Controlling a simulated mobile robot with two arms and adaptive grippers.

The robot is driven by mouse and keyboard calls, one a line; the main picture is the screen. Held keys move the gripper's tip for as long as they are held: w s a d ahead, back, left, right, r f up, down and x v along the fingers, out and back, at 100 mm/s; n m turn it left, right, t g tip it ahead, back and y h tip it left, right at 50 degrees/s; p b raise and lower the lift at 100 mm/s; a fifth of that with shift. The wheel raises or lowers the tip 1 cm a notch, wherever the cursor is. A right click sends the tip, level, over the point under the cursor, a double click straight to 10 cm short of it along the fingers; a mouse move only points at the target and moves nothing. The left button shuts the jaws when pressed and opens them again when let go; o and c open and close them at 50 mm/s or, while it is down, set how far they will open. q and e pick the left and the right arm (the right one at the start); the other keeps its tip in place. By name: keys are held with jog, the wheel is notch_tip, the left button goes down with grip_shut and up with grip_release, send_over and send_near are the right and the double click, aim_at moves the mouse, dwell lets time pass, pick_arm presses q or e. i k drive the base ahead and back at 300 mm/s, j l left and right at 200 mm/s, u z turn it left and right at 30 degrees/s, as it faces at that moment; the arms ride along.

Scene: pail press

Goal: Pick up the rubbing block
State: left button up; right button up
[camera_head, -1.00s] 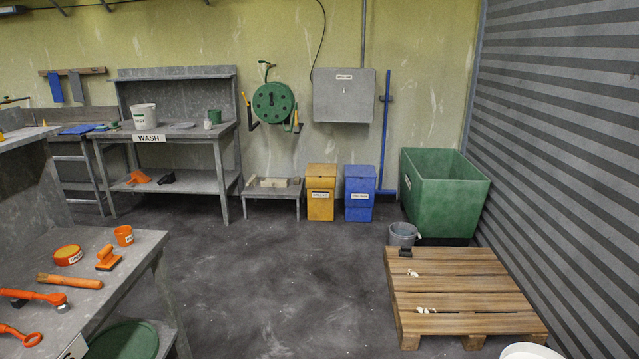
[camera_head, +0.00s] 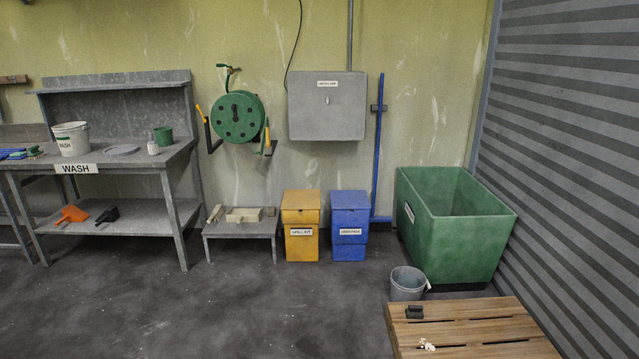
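A small dark grey block (camera_head: 414,312) lies on the far left part of the wooden pallet (camera_head: 470,334); it may be the rubbing block, but I cannot tell for sure. A pale block (camera_head: 243,214) lies on a low grey stand (camera_head: 240,229) by the back wall, with smaller pale pieces beside it. Neither of my grippers shows in the head view.
The wash bench (camera_head: 120,167) stands at the left with a white pail (camera_head: 71,139). A yellow bin (camera_head: 300,226), a blue bin (camera_head: 349,226) and a large green tub (camera_head: 462,239) line the back. A grey bucket (camera_head: 407,284) stands behind the pallet. The floor at centre is clear.

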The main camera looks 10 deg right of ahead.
aim_at(413, 313)
jog(key=i+j, duration=0.1)
jog(key=i, duration=1.9)
